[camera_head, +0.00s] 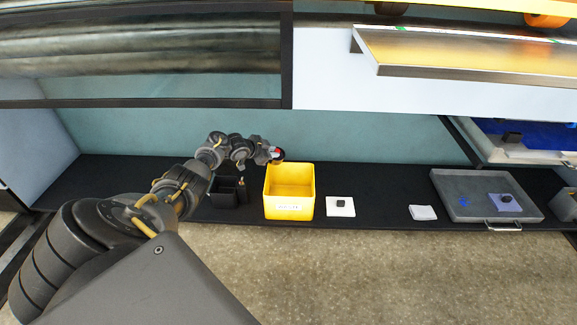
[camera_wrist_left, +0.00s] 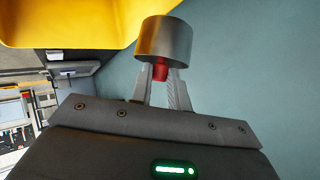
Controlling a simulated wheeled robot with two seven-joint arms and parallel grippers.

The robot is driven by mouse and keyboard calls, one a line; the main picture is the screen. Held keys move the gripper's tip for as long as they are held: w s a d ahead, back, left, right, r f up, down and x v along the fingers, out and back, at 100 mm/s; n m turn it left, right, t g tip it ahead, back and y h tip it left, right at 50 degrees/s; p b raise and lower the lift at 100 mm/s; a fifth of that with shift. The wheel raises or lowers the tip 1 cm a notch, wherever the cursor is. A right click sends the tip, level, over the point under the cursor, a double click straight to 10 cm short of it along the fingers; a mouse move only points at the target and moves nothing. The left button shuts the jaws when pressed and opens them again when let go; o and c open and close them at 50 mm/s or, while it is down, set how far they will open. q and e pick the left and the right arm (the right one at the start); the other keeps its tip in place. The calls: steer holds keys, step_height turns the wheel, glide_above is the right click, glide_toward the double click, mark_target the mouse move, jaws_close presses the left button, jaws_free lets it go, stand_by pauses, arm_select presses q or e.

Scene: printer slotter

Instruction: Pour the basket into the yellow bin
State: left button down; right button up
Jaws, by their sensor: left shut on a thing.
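The yellow bin (camera_head: 290,207) stands open-topped on the dark shelf with a white label on its front. It also shows in the left wrist view (camera_wrist_left: 70,22) at the upper left. My left gripper (camera_head: 275,154) is at the bin's back left corner. In the left wrist view my left gripper (camera_wrist_left: 162,82) is shut on a red part of a small grey metal cylinder (camera_wrist_left: 165,40), which looks like the basket. The cylinder overlaps the bin's edge in that view. Its inside and contents are hidden. My right gripper is not in view.
Dark containers (camera_head: 225,192) stand left of the bin. A white pad with a dark object (camera_head: 341,207) lies right of it, then a white stack (camera_head: 422,212) and a grey tray (camera_head: 470,208). A metal-edged tray (camera_head: 455,73) hangs above right. A teal wall is close behind.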

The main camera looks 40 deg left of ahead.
mark_target(279, 160)
arm_select(q)
steer(key=shift+d+f+p, duration=0.15)
steer(key=shift+d+p, duration=0.25)
steer(key=shift+s+d+f+m, duration=0.1)
steer(key=shift+d+f+m, duration=0.1)
steer(key=shift+m, duration=0.1)
steer(key=shift+s+d+f+m+t+y+p, duration=0.15)
steer(key=shift+d+f+m+y+p, duration=0.1)
steer(key=shift+d+y+p, duration=0.15)
steer(key=shift+d+f+m+t+y+p, duration=0.2)
steer(key=shift+d+y, duration=0.1)
steer(key=shift+d, duration=0.2)
steer(key=shift+s+d+f, duration=0.1)
steer(key=shift+s+f, duration=0.05)
stand_by(0.3)
steer(key=shift+d, duration=0.1)
steer(key=shift+d+f, duration=0.1)
steer(key=shift+d, duration=0.25)
